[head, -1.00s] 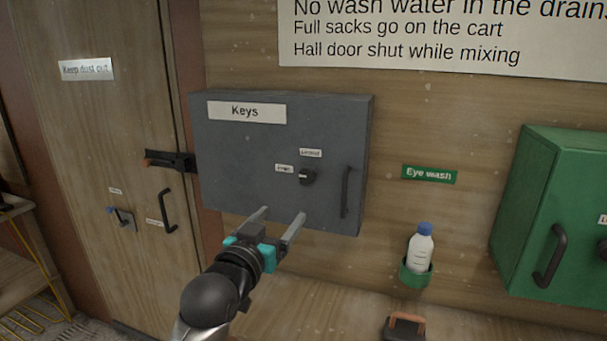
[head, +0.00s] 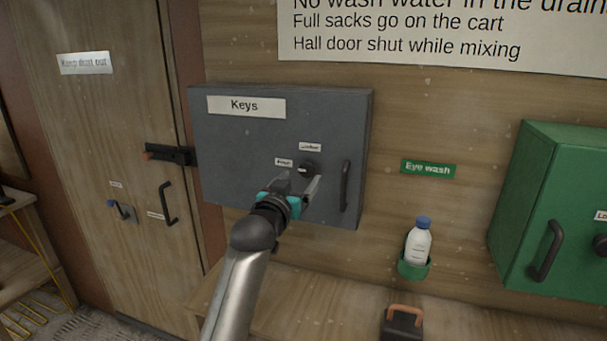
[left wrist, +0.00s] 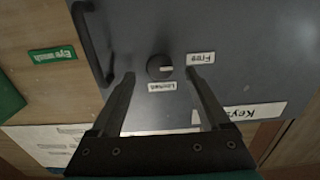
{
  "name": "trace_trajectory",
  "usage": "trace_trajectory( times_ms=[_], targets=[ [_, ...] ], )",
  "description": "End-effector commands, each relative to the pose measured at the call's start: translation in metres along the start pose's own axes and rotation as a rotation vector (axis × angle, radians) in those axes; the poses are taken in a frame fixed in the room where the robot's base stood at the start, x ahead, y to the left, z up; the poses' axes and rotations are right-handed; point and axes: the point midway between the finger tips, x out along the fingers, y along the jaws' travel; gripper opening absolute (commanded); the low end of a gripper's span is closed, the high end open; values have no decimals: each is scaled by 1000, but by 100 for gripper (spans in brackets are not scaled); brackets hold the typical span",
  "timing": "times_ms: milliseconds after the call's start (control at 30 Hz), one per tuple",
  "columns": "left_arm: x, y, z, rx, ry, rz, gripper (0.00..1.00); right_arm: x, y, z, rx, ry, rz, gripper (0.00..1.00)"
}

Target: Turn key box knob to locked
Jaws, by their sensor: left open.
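The grey key box (head: 235,155) hangs on the wooden wall with a "Keys" label. Its round black knob (head: 307,168) is on the door, with a "Free" label (head: 284,162) to its left and a "Locked" label (head: 310,147) above it. The left wrist view is upside down; there the knob (left wrist: 160,68) has a pale mark pointing to the "Free" label (left wrist: 201,59). My left gripper (head: 299,181) is open, its fingers pointing at the box door. In the wrist view its fingertips (left wrist: 161,74) appear either side of the knob with gaps; contact is not visible. My right gripper is not in view.
The box's black handle (head: 346,186) is just right of the knob. A bottle (head: 418,246) stands in a green holder further right, beside a green cabinet (head: 555,205). A door (head: 95,180) with a latch is at left. A ledge (head: 285,300) runs below.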

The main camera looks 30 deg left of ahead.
Motion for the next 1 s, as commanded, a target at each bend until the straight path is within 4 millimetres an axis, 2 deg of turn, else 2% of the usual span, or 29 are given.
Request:
trace_trajectory(
  times_ms=[100, 300, 700, 1000],
  targets=[
    [14, 0, -1, 0, 1, 1, 80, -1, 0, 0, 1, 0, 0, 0],
    [29, 0, 0, 0, 0, 1, 80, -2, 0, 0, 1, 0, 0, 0],
    [33, 0, 0, 0, 1, 1, 80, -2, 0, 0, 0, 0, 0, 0],
    [33, 0, 0, 0, 1, 1, 47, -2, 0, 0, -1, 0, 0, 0]
  ],
)
